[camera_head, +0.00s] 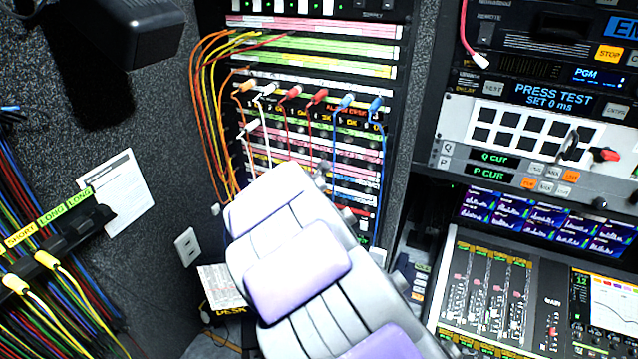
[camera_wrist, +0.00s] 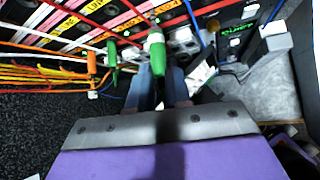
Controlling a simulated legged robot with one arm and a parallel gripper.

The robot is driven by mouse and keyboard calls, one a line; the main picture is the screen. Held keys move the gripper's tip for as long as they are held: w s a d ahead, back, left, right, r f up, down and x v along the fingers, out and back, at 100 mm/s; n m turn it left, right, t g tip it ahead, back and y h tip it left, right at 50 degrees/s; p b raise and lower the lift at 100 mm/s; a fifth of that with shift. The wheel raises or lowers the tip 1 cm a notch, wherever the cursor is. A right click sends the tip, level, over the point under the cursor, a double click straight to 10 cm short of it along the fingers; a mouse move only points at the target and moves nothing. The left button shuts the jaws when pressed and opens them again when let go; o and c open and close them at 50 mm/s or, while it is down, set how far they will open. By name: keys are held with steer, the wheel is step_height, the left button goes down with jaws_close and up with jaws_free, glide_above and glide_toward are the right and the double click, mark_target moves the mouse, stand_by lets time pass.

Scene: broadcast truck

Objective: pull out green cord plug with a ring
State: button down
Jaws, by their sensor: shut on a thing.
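In the wrist view a green plug (camera_wrist: 158,58) with a pale band at its far end lies between the two fingers of my gripper (camera_wrist: 160,80). My gripper is shut on it, close to the patch panel. Whether the plug is still seated in its socket I cannot tell. A second green plug (camera_wrist: 113,55) is to its left, apart from the fingers. In the head view my arm covers my gripper and both green plugs; the patch panel (camera_head: 318,47) shows above it.
Orange, white, red and blue plugs with hanging cords (camera_head: 383,150) line the panel above my arm. An orange plug (camera_wrist: 91,64) and orange cords are left of my gripper. A cable rack (camera_head: 85,232) is on the left wall, and control consoles (camera_head: 480,295) are at right.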

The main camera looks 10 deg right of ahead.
steer(key=shift+s+a, duration=0.25)
steer(key=shift+s, duration=0.15)
steer(key=shift+s+a+p, duration=0.3)
steer(key=shift+s+a, duration=0.6)
steer(key=shift+s, duration=0.25)
steer(key=shift+s, duration=0.1)
